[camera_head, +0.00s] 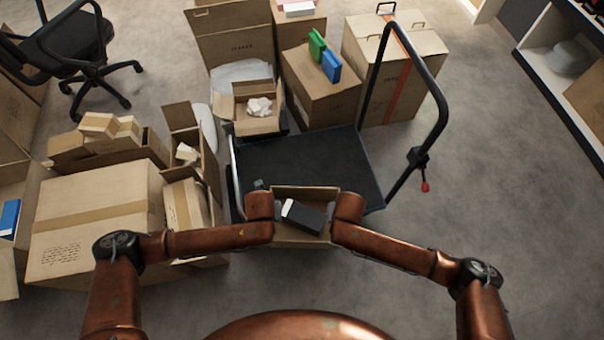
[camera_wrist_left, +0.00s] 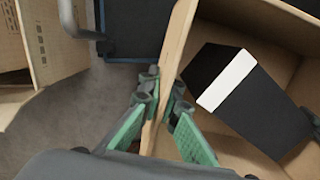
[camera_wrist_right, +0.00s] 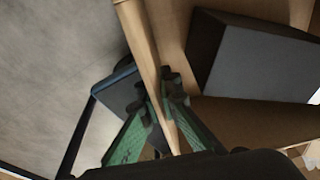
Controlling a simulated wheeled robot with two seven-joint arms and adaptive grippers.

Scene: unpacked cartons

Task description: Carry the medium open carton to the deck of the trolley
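The open carton (camera_head: 290,242) is in front of me at the near edge of the trolley deck (camera_head: 300,165), with a black box with a white band (camera_head: 303,216) inside. My left gripper (camera_head: 262,212) is at its left side; in the left wrist view its green fingers (camera_wrist_left: 163,105) pinch the carton wall (camera_wrist_left: 172,65). My right gripper (camera_head: 343,212) is at the right side; in the right wrist view its fingers (camera_wrist_right: 160,98) pinch the opposite wall (camera_wrist_right: 140,45). The fingertips in the head view are hidden by my wrists. I cannot tell how high the carton is.
The bare black deck has a bent handle (camera_head: 437,105) on its right side. A small open carton (camera_head: 258,122) with crumpled paper is at its far left corner. Large cartons (camera_head: 95,215) crowd the left; others (camera_head: 400,60) stand behind. Floor at right is clear.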

